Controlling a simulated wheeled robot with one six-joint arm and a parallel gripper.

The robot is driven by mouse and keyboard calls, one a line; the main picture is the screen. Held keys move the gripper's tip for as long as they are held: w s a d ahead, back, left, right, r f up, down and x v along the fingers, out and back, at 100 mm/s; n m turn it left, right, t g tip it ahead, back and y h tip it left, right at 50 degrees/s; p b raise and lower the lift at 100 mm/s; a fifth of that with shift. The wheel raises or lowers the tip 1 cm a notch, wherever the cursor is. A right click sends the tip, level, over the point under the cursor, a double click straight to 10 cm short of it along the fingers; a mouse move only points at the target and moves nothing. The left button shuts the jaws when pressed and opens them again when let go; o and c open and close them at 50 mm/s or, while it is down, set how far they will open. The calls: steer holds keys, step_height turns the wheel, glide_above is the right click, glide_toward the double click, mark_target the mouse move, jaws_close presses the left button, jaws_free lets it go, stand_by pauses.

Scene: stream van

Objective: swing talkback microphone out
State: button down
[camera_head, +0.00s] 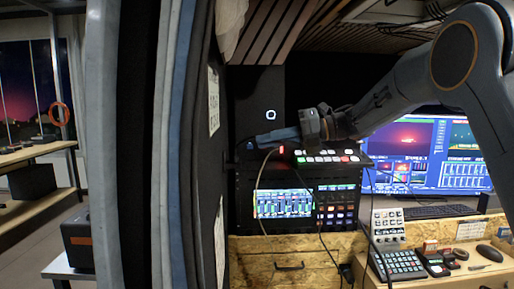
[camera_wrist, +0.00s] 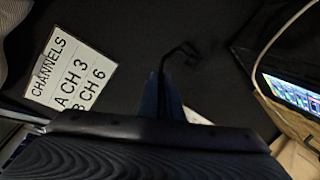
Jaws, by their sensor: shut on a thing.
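My gripper (camera_head: 257,141) reaches left across the front of the rack in the head view, its fingers close to the dark side wall. In the wrist view my gripper (camera_wrist: 166,98) is shut on a thin black stem, which I take to be the talkback microphone (camera_wrist: 181,50). The stem comes up from between the blue fingers and bends right into a small hooked end. Its gripped part is hidden by the fingers and the wrist housing. In the head view the microphone cannot be made out clearly.
A rack unit with a lit screen (camera_head: 284,203) and a button panel (camera_head: 328,157) stand below my arm. A wooden desk with a keypad (camera_head: 399,265) and monitors (camera_head: 405,150) lie right. A channel sign (camera_wrist: 72,68) is on the dark wall.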

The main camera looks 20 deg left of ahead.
steer(key=shift+w+r, duration=0.1)
steer(key=shift+w, duration=0.05)
stand_by(0.3)
steer(key=c, duration=2.2)
jaws_free()
steer(key=b+v, duration=0.3)
steer(key=v, duration=0.4)
steer(key=shift+d, duration=0.35)
steer(key=shift+w+r, duration=0.15)
